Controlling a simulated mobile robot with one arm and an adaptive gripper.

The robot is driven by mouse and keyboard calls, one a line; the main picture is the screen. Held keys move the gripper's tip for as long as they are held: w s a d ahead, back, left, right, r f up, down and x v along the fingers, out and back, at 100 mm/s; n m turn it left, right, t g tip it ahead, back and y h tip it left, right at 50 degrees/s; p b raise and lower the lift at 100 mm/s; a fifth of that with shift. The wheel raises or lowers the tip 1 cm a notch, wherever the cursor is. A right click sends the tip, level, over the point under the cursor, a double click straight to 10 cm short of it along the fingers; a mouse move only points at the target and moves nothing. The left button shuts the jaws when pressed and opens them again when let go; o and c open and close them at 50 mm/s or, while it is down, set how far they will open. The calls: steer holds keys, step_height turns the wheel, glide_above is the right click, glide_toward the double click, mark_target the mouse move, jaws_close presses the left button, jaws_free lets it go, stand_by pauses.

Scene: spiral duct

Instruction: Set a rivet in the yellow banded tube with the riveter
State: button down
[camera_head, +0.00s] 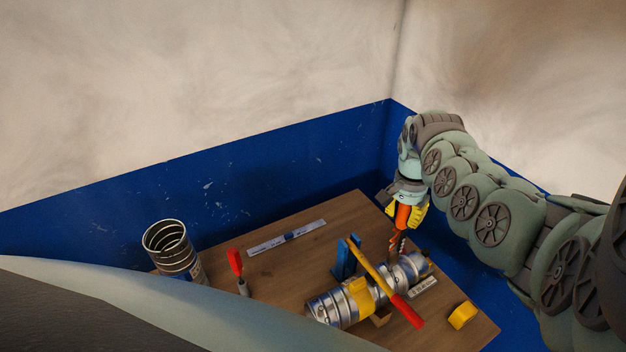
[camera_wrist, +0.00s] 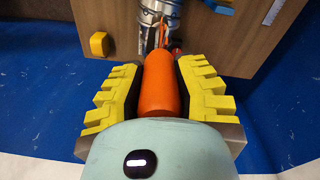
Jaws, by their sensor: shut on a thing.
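My gripper (camera_head: 405,214) is shut on an orange tool (camera_wrist: 160,88), seemingly the riveter, its yellow fingers on either side of the handle. The tool points down, and its dark lower end is over the right part of the silver ribbed tube (camera_head: 327,308). I cannot tell whether it touches the tube. The tube lies on the table with a yellow band (camera_head: 358,292) around its middle. In the wrist view the tube (camera_wrist: 160,12) shows only in part at the top, beyond the tool. The rivet and the tool's tip contact are too small or hidden.
A yellow bar with a red end (camera_head: 405,310) slants across the tube beside a blue block (camera_head: 344,260). On the wooden table (camera_head: 290,265) are a red-handled tool (camera_head: 236,264), a ruler-like strip (camera_head: 287,237), an upright metal can (camera_head: 172,250) and a yellow block (camera_head: 462,315).

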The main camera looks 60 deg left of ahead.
steer(key=shift+f+b, duration=0.45)
steer(key=shift+b, duration=0.05)
stand_by(1.2)
steer(key=shift+r, duration=0.1)
